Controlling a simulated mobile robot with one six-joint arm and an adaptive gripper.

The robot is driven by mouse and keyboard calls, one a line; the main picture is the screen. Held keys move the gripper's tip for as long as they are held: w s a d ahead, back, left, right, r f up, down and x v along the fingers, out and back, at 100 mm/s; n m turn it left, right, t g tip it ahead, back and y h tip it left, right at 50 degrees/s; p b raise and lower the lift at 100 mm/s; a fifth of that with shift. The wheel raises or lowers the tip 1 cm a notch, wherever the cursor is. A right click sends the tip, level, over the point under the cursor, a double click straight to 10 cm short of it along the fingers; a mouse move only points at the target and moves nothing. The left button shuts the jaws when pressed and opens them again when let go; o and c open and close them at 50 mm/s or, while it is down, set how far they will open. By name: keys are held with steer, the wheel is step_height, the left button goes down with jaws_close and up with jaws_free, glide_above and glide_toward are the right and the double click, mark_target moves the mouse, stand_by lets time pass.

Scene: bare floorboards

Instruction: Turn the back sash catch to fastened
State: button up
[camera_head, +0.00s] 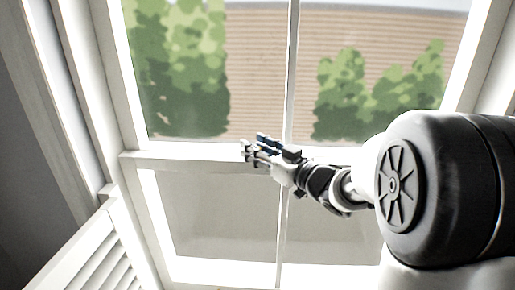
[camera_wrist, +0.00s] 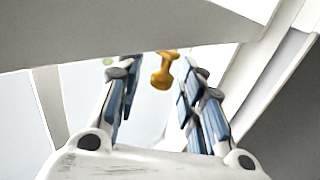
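The sash catch shows in the wrist view as a small yellow-orange lever (camera_wrist: 163,72) with a rounded end. It lies between or just beyond the fingertips of my gripper (camera_wrist: 158,78), and I see a gap on both sides of it. My gripper is open, with its blue-padded fingers apart. In the head view my gripper (camera_head: 256,148) is at the window's middle rail (camera_head: 190,156), pointing left. The catch cannot be made out in the head view. Whether it is fastened cannot be told.
The window has an upper pane with bushes (camera_head: 180,75) and a striped wall (camera_head: 270,70) beyond, and a paler lower pane (camera_head: 215,210). A white louvred shutter (camera_head: 95,262) stands at the lower left. A pale frame member (camera_wrist: 120,30) crosses the top of the wrist view, close to my fingers.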

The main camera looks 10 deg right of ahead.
steer(key=shift+s+d, duration=0.1)
steer(key=v, duration=1.1)
steer(key=shift+s, duration=0.4)
steer(key=shift+d, duration=0.15)
